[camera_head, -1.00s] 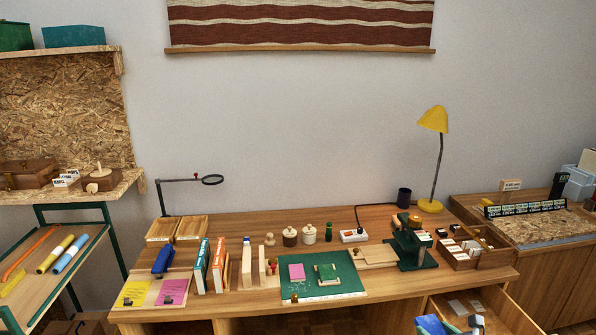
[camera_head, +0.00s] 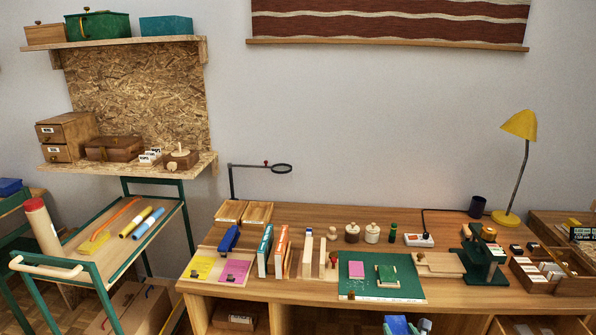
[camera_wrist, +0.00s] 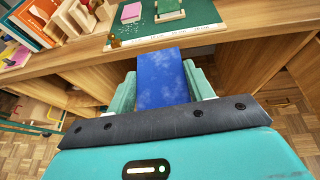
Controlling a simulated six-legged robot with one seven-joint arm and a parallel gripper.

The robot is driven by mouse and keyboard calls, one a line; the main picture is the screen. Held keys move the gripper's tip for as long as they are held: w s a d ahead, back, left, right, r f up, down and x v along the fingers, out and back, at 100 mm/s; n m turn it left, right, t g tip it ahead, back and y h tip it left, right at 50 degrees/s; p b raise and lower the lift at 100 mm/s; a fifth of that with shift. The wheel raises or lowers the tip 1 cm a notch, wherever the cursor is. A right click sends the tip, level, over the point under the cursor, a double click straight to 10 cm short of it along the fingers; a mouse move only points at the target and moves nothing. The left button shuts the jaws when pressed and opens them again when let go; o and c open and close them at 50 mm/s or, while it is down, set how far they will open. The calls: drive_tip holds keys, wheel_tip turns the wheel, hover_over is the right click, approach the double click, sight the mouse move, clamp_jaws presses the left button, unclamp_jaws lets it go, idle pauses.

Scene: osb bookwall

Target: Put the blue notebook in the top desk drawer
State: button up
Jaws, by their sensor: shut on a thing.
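My gripper (camera_wrist: 163,80) is shut on the blue notebook (camera_wrist: 162,72), whose mottled blue cover stands between the two pale green fingers in the wrist view. The notebook is in front of the desk's front edge, below the green cutting mat. In the head view, only the top of the blue notebook (camera_head: 397,325) shows at the bottom edge, and most of my gripper is cut off.
The desk top (camera_head: 455,291) holds a green cutting mat (camera_head: 410,288), upright books (camera_head: 265,250), a green machine (camera_head: 482,262), a wooden organizer (camera_head: 545,275) and a yellow lamp (camera_head: 519,125). A green-framed trolley (camera_head: 100,262) stands at the left. Open floor (camera_wrist: 290,135) shows below the desk.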

drive_tip(key=w+a+f, duration=0.1)
drive_tip(key=a+f, duration=0.4)
drive_tip(key=a, duration=0.7)
drive_tip(key=shift+a+f, duration=0.15)
drive_tip(key=shift+f, duration=0.05)
drive_tip(key=shift+w, duration=0.1)
